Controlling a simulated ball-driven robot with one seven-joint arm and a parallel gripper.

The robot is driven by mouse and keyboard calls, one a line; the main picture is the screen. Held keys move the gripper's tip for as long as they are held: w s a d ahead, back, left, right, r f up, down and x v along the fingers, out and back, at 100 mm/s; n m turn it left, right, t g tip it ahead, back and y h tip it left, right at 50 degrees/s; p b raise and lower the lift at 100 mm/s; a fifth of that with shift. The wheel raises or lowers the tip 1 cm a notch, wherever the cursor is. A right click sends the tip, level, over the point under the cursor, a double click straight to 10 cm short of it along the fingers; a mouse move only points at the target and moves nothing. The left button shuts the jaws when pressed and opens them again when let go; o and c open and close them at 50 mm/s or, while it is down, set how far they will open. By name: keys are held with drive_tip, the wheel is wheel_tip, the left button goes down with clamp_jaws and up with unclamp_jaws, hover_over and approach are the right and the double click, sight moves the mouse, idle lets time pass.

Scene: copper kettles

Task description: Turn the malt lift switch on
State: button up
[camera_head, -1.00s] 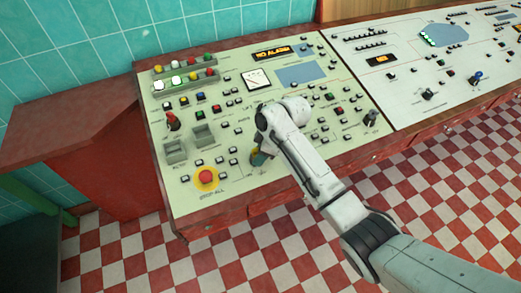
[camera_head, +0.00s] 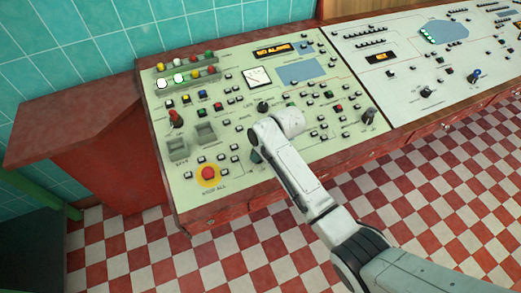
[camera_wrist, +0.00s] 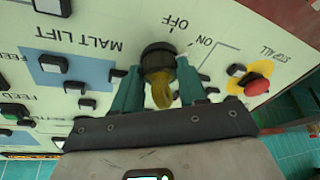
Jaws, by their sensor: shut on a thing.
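The malt lift switch (camera_wrist: 160,62) is a round black knob with a yellow handle on the pale control panel. In the wrist view, upside-down lettering reads MALT LIFT beside it, with OFF and ON close around the knob. My gripper (camera_wrist: 161,88) has one teal finger on each side of the yellow handle and is shut on it. Which label the handle points to, I cannot tell. In the head view, my arm's end hides the switch, and only a bit of teal finger (camera_head: 256,156) shows at the panel's front part.
The red STOP ALL button (camera_head: 208,174) on its yellow disc sits left of my gripper. A black knob (camera_head: 263,107) stands just behind it, and small buttons surround it. A red-handled lever (camera_head: 175,117) is farther left. Another panel (camera_head: 450,65) adjoins on the right.

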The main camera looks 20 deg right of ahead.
drive_tip(key=shift+m, duration=0.3)
idle(0.5)
drive_tip(key=o, duration=0.8)
drive_tip(key=shift+r, duration=0.15)
drive_tip(key=v, duration=1)
drive_tip(key=shift+s+r+b, duration=0.2)
drive_tip(key=shift+r+b, duration=0.05)
drive_tip(key=shift+b, duration=0.1)
